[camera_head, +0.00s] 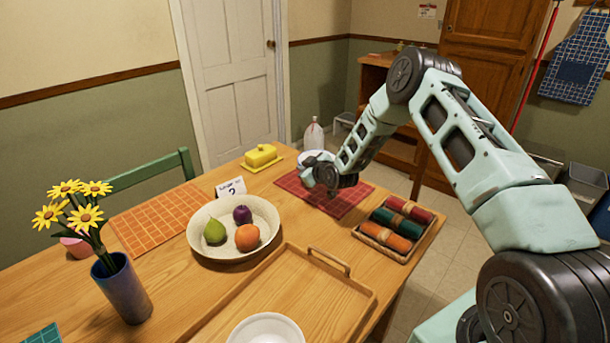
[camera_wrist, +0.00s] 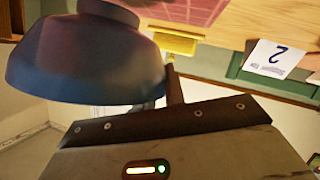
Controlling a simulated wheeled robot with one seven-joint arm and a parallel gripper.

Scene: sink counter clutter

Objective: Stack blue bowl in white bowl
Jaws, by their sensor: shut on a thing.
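The blue bowl (camera_wrist: 85,60) fills the upper left of the wrist view. My gripper (camera_wrist: 168,88) is shut on the wall of the bowl at its side. The wrist picture is turned over, so the bowl's foot shows at the top and its rim lower down. In the head view my gripper (camera_head: 325,175) is at the far end of the table, over the red mat; I cannot clearly make out the blue bowl there. The white bowl (camera_head: 265,328) stands empty on the wooden tray (camera_head: 300,292) at the near edge, cut off by the frame.
A large cream bowl (camera_head: 205,245) of fruit stands beside the tray. A rack of coloured rolls (camera_head: 362,238) lies at the right edge. A yellow butter dish (camera_head: 261,157), a number card (camera_head: 230,189) and a flower vase (camera_head: 122,288) also stand on the table.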

